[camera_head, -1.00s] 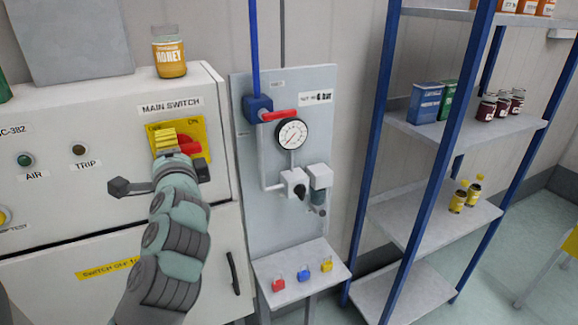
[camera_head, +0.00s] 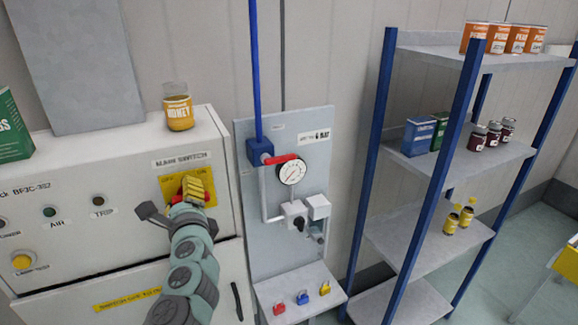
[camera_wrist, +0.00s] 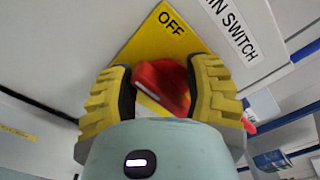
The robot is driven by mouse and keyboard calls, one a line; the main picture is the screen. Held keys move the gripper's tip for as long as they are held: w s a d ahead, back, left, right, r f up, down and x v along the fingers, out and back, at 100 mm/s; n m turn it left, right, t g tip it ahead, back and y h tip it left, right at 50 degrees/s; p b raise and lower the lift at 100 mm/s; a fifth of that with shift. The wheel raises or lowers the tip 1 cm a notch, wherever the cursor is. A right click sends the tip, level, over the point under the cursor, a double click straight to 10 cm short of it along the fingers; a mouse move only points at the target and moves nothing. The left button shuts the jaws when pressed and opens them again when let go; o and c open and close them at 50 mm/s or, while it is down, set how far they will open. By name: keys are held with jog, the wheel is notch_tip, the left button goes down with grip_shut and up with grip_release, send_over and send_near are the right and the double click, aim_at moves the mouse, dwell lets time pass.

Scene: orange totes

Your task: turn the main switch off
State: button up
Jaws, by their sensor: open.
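The main switch is a red rotary handle (camera_wrist: 160,82) on a yellow plate (camera_head: 206,179) on the front of the white cabinet (camera_head: 92,262). The plate reads "OFF" beside the handle in the wrist view. My gripper (camera_head: 194,187) is at the switch, and its yellow ridged fingers (camera_wrist: 163,95) stand open on either side of the red handle. The right finger is very close to the handle; I cannot tell whether it touches. In the head view my gripper hides much of the handle.
A honey jar (camera_head: 179,112) and a green box (camera_head: 10,124) stand on the cabinet. To the right are a gauge panel (camera_head: 322,165) with a red lever (camera_head: 281,159), several small padlocks (camera_head: 303,297) on a ledge, and a blue-posted shelf (camera_head: 412,226).

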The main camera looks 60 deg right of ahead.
jog(key=m+p, duration=0.1)
jog(key=p, duration=0.1)
jog(key=r+m+p, duration=0.1)
jog(key=m+p, duration=0.1)
jog(key=d+m+p, duration=0.1)
jog(key=m, duration=0.1)
jog(key=shift+s+r+p, duration=0.25)
jog(key=shift+r+p, duration=0.1)
jog(key=shift+p, duration=0.05)
jog(key=m+p, duration=0.3)
jog(key=p, duration=0.1)
jog(key=m+p, duration=0.2)
jog(key=shift+s+d+f+m, duration=0.2)
jog(key=shift+s+d+m, duration=0.05)
jog(key=shift+d+m, duration=0.05)
